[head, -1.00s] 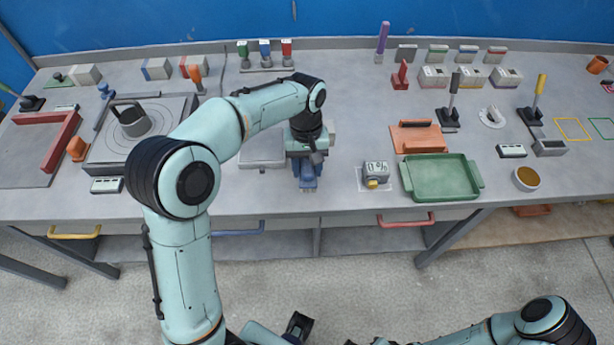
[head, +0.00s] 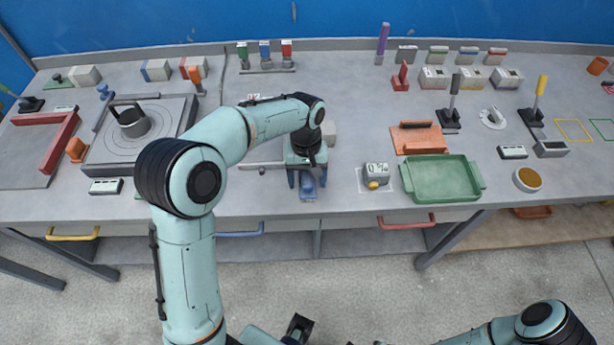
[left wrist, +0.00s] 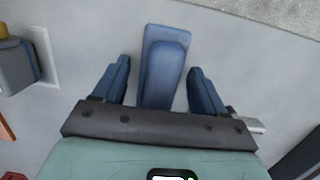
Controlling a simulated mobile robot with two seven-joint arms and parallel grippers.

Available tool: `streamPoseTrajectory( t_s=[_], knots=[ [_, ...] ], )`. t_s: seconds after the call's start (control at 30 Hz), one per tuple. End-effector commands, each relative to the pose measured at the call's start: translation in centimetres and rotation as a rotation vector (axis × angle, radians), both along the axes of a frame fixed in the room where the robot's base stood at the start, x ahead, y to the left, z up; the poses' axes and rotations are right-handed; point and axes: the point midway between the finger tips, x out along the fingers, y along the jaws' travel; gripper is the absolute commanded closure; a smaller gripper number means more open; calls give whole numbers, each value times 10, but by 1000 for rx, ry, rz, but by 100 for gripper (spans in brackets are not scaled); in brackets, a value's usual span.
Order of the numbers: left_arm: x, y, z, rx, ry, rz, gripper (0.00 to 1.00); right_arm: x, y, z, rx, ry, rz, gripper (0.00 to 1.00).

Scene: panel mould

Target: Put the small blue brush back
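A blue piece (head: 308,193), which looks like the small brush, lies at the table's front edge. In the left wrist view it shows as a long blue base with a raised, rounded part on top (left wrist: 165,65). My left gripper (head: 307,181) is above it, pointing down. Its two dark blue fingers (left wrist: 158,85) are apart, one on each side, with a gap on both sides of the blue piece. The fingers do not appear to touch it. Whether bristles are under it is hidden.
A grey box with a yellow knob (head: 376,175) and a green tray (head: 441,180) stand to the right. A rack with green, blue and red pieces (head: 267,68) is at the back. A round plate with a handled weight (head: 140,130) is left. Front table between is clear.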

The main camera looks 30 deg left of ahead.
Motion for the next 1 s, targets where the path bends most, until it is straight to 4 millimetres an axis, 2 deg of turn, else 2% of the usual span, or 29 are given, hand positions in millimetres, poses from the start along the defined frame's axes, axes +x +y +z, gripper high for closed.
streamPoseTrajectory(
  t_s=[0.17,0.27,0.7,0.83,1.0],
  knots=[
    [0,0,3,0,-1,0,28,1,0,1,0,-1,0,100],
    [2,1,13,0,-4,0,28,1,0,3,0,-1,1,100],
    [13,8,101,0,-5,-1,28,10,0,22,1,-11,0,100],
    [14,10,116,0,-2,0,28,12,0,26,0,-13,0,100],
    [15,10,123,0,0,0,28,13,0,27,0,-15,0,100]
  ],
)
